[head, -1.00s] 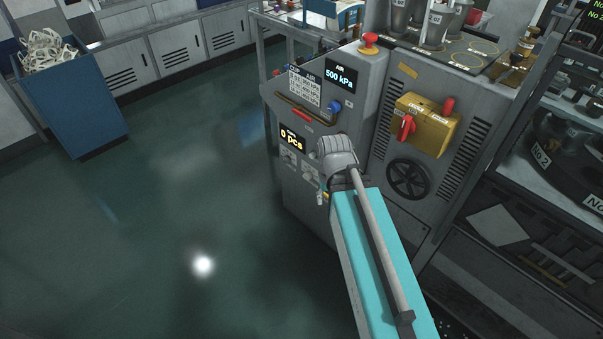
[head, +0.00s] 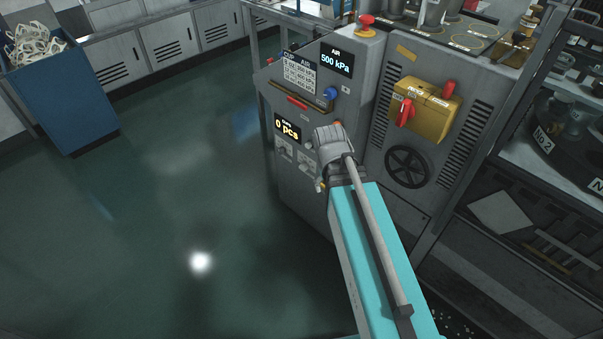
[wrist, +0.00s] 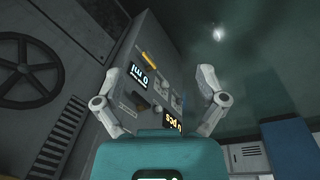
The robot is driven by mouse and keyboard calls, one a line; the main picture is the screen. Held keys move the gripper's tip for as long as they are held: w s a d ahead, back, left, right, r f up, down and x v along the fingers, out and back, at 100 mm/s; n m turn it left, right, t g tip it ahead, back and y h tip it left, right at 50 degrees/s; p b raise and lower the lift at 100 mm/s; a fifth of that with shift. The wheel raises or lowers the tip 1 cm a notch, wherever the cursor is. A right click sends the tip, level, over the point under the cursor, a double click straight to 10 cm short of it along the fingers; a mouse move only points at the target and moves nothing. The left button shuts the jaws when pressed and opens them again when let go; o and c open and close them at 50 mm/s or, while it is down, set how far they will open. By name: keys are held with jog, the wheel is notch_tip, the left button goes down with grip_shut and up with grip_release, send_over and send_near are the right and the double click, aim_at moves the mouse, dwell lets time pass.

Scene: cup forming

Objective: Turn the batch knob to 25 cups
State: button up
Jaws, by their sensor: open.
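The grey machine's front panel (head: 300,190) carries a lit display reading "0 pcs" (head: 287,129). Small grey knobs (head: 284,152) sit just below this display in the head view; their markings are too small to read. My gripper (wrist: 158,72) is open and empty, its two fingers spread wide. In the wrist view the panel lies between and beyond the fingers, with the "0 pcs" display (wrist: 173,123) and small knobs (wrist: 177,103) between them. The fingers appear apart from the knobs. In the head view my wrist hides most of the gripper and part of the lower panel.
A "500 kPa" air display (head: 337,60), a blue knob (head: 330,93) and a red button (head: 367,20) are higher on the machine. A yellow box with red handles (head: 427,110) and a black handwheel (head: 407,167) stand right of my arm. Open floor lies left.

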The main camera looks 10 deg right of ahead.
jog(key=w+f+n+t+h+b, duration=0.2)
jog(key=w+f+n+h+b, duration=0.2)
jog(key=w+f+b, duration=0.75)
jog(key=n+t+h+b, duration=0.4)
jog(key=n+t+b, duration=0.75)
jog(key=b, duration=2.25)
send_near(303, 169)
jog(key=shift+s+a+r+n+g, duration=0.3)
jog(key=shift+a+r+n+g, duration=0.25)
jog(key=shift+a+n+g, duration=0.1)
jog(key=shift+s+a+r+n+g, duration=0.3)
jog(key=shift+a+r+n+g, duration=0.3)
jog(key=shift+a, duration=0.05)
jog(key=shift+w, duration=0.1)
jog(key=b+x, duration=0.4)
jog(key=x, duration=0.9)
jog(key=shift+w+d, duration=0.2)
jog(key=shift+d, duration=0.1)
